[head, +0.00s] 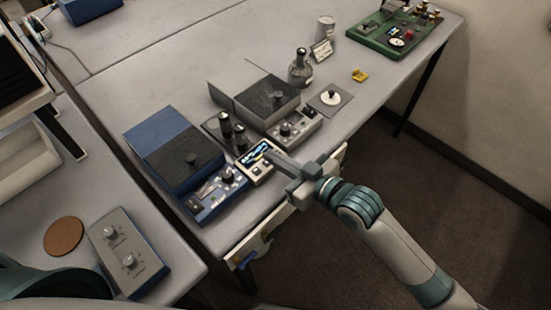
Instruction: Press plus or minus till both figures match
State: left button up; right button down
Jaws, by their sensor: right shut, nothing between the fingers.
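A small pale control box with a lit blue display (254,153) stands near the table's front edge, between two larger instruments. The figures on the display are too small to read. Any plus and minus buttons cannot be made out, as my right gripper is close to the box's right side. My right gripper (270,157) is shut and empty, its fingertips at or just above the box beside the display. I cannot tell whether it touches. My left gripper is not in view.
A blue instrument (228,184) stands left of the display box, a grey one (296,130) to its right. Dark knobbed cylinders (225,125) stand behind it. A bottle (300,70), a white disc on a plate (330,98) and a green board (393,38) are farther right.

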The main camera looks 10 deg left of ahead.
jog(key=shift+d+f, duration=0.15)
jog(key=shift+f, duration=0.8)
